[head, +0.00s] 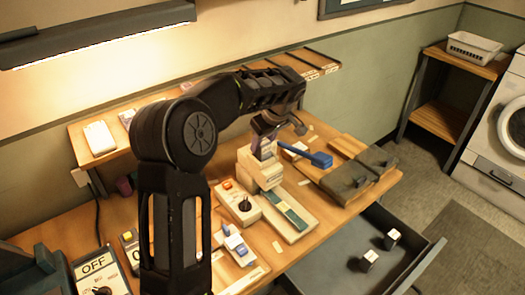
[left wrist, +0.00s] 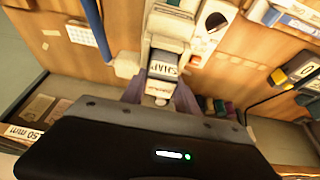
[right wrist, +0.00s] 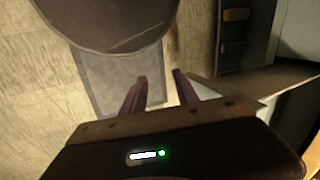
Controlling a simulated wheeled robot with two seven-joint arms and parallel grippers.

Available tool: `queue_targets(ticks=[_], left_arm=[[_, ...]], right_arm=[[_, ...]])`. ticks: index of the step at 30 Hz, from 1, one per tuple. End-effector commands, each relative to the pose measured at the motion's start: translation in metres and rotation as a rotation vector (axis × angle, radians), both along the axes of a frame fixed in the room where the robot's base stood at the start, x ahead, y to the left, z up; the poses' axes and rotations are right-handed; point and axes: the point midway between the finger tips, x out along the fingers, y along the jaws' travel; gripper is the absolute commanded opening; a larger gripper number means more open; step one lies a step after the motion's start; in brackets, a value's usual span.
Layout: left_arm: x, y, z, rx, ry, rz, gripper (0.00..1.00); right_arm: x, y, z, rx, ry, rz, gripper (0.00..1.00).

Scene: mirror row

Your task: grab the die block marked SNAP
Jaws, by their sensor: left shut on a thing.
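The die block marked SNAP (left wrist: 163,69) is between the fingers of my left gripper (left wrist: 160,92), its label readable in the left wrist view. The left gripper is shut on it. In the head view the left gripper (head: 268,127) is over a cream stepped stand (head: 258,172), and its fingers partly hide the block there. I cannot tell whether the block still touches the stand. My right gripper (right wrist: 161,88) shows only in the right wrist view, fingers apart and empty, above the floor.
A blue-handled tool (head: 318,159) is close to the right of the left gripper. A box with a black knob (head: 237,203) and a green-topped block (head: 287,213) stand in front. A shelf (head: 85,150) runs behind. An open drawer (head: 340,262) holds two small dark-and-white blocks.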

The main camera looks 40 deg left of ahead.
Motion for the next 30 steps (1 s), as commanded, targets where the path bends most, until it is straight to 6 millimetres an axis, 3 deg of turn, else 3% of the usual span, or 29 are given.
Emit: queue_targets(ticks=[16,30], left_arm=[[0.001,0.000,0.009,0.002,-0.004,0.000,0.00],[0.001,0.000,0.090,0.001,-0.004,0.000,0.00]], right_arm=[[0.000,0.000,-0.002,0.000,0.000,0.000,0.36],[0.001,0.001,-0.010,0.003,-0.004,0.002,0.36]])
